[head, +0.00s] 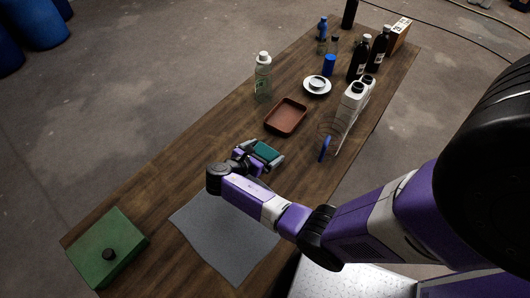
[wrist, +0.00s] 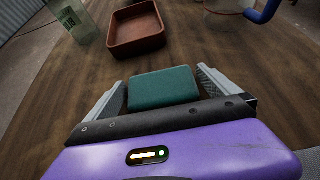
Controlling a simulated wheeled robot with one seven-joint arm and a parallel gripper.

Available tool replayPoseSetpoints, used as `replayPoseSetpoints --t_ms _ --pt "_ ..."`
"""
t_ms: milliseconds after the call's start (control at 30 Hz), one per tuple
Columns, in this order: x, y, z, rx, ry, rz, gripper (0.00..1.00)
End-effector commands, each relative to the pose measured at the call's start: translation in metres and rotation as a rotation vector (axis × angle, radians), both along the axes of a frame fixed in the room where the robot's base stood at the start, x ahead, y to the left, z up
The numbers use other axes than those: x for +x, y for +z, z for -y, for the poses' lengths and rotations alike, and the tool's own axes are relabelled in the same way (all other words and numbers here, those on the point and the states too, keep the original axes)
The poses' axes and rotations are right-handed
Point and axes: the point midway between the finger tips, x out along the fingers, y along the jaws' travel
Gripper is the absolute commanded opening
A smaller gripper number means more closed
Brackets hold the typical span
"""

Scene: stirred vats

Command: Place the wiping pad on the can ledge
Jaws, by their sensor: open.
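The wiping pad appears to be the teal block (head: 267,150), lying on the wooden table (head: 190,150) near its middle. In the wrist view the pad (wrist: 163,87) lies between the two fingers of my gripper (wrist: 160,80). My gripper (head: 258,158) is open and low over the table, with one finger on each side of the pad. The right finger is very close to the pad; whether it touches is unclear. The pad's near edge meets the gripper body in the picture. I cannot pick out a can ledge with certainty.
A brown tray (head: 286,116) lies just beyond the pad. A clear bottle (head: 263,80), white jugs (head: 352,104), dark bottles (head: 359,61) and a white dish (head: 317,86) stand farther back. A grey cloth (head: 222,232) and a green box (head: 108,248) lie nearer. Bare wood lies left of the tray.

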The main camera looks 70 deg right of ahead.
Motion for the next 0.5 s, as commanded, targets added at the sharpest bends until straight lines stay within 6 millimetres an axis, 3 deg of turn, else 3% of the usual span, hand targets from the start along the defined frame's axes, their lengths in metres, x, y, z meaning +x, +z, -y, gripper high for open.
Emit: replayPoseSetpoints --t_ms 200,500 --pt "-0.0002 -0.0005 0.0007 0.0 0.0 0.0 1.0" --pt "-0.0002 -0.0003 0.0006 0.0 0.0 0.0 0.41"
